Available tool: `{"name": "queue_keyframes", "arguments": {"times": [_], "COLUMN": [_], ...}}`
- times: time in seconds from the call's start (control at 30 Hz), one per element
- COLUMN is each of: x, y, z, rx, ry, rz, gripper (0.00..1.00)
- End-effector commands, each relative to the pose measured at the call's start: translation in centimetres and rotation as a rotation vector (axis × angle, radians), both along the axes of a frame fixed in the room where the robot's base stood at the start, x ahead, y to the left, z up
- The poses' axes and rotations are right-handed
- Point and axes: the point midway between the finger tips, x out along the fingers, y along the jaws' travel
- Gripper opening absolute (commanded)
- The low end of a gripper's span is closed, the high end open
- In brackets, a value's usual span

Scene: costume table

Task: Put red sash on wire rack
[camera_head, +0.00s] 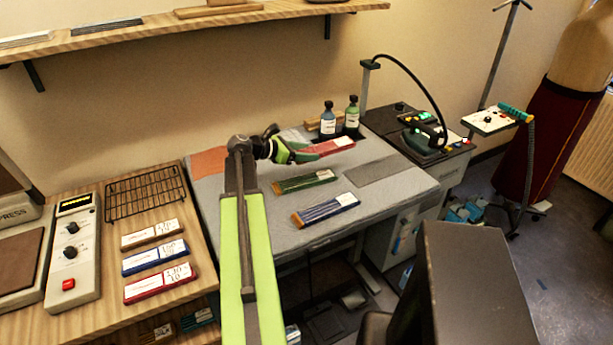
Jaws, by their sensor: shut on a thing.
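The red sash (329,147), a flat folded bundle with a pale label, is held above the grey ironing table. My gripper (300,153) is shut on its left end. The fingertips are partly hidden by the sash and too small to see well. The black wire rack (145,193) lies on the wooden counter to the left, and nothing shows on it. My gripper is to the right of the rack and well apart from it.
A green bundle (304,181) and a blue bundle (325,210) lie on the grey table (245,220). Two bottles (351,115) stand behind. Labelled brown, blue and red (158,283) blocks lie in front of the rack. A press control box (73,250) stands left of it.

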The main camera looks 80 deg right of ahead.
Motion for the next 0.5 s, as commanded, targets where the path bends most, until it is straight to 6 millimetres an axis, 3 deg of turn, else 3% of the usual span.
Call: {"name": "queue_keyframes", "arguments": {"times": [0.13,0.23,0.5], "x": [-0.7,0.2,7.0], "y": [-0.3,-0.6,-2.3], "z": [0.0,-0.8,-5.4], "rx": [0.0,0.0,0.001], "ry": [0.0,0.0,0.0], "rz": [-0.012,-0.011,-0.009], "gripper": [0.12,0.12,0.12]}}
